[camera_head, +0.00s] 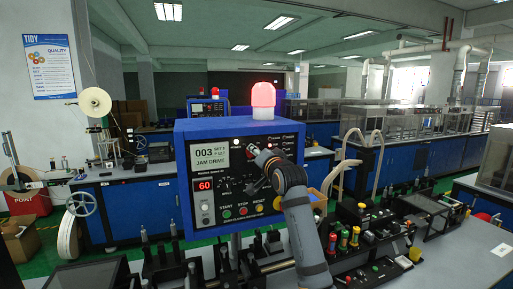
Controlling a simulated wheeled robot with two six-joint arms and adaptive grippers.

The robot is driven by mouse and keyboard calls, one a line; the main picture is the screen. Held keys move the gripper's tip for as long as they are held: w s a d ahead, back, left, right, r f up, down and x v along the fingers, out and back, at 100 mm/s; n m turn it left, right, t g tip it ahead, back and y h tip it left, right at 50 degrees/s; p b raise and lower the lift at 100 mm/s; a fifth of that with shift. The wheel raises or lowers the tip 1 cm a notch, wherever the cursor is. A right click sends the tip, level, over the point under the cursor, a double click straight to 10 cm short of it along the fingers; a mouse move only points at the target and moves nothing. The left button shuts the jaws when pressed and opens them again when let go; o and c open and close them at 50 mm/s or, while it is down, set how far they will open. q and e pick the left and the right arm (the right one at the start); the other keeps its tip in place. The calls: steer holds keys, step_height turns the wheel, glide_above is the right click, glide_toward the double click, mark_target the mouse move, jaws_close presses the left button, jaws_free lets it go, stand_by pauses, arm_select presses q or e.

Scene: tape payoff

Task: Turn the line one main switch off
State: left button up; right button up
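A blue control box (182,150) with a dark front panel stands at the centre, with a lit red beacon (263,97) on top. Its screen (209,154) reads "003" and "JAM DRIVE", and a red display (204,185) shows 60. A small pale switch (205,208) sits at the panel's lower left. I cannot read which control is the main switch. My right gripper (262,160) is at the panel's upper right, in front of it. Its fingers are too small to tell open from shut, and contact is unclear. It and the arm hide part of the panel. My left gripper is not in view.
Green, red and yellow buttons (243,211) run along the panel's bottom. A second blue box (207,107) with a red light stands behind. A bench with coloured cylinders (343,240) and dark fixtures lies at lower right. A tape reel stand (95,102) is at left.

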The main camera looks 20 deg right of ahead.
steer(key=shift+w, duration=0.4)
jaws_close()
steer(key=shift+n, duration=0.3)
steer(key=shift+a+n+p, duration=0.2)
steer(key=shift+n+p, duration=0.05)
steer(key=shift+n, duration=4.05)
steer(key=shift+a+n+p, duration=0.2)
steer(key=shift+n, duration=4.1)
